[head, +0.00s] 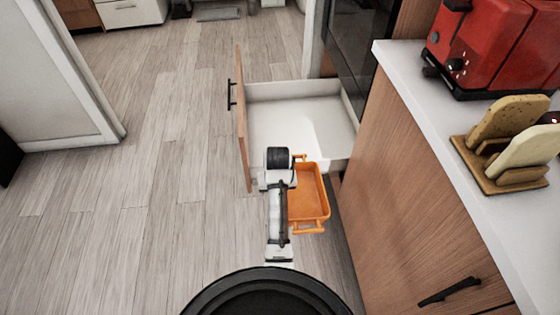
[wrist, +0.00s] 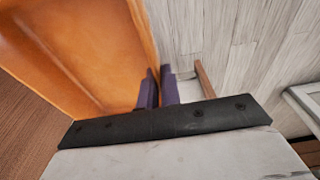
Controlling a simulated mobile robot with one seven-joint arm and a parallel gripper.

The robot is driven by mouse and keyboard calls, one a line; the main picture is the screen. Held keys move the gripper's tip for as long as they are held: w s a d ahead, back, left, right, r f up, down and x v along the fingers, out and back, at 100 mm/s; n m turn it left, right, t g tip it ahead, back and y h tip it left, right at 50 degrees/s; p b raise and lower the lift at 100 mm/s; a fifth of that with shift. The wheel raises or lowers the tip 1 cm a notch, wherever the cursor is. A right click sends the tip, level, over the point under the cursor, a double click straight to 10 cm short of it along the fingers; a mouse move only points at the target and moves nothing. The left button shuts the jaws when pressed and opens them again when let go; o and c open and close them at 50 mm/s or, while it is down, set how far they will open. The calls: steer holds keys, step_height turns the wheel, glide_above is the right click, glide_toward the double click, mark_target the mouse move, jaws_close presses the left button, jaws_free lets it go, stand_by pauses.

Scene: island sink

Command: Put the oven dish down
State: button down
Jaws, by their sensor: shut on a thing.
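The oven dish (head: 310,193) is orange and rectangular, with a handle at each short end. In the head view it is just in front of the open drawer (head: 290,115), whose white inside looks empty. My gripper (wrist: 159,88) is shut on the dish's rim or side; the exact contact is partly hidden. The dish (wrist: 85,45) fills the upper left of the wrist view. In the head view my arm covers part of the dish's left side, and the fingertips are hidden there.
A counter (head: 480,190) on the right holds a red toaster (head: 490,45) and a wooden rack (head: 500,170) with boards. The drawer's wooden front (head: 242,120) stands out over the floor. The wood floor (head: 150,200) on the left is clear.

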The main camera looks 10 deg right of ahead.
steer(key=a+f, duration=0.2)
steer(key=f, duration=0.7)
steer(key=w+a+f+p, duration=0.1)
steer(key=a+f, duration=0.2)
steer(key=f, duration=0.6)
steer(key=shift+a, duration=0.2)
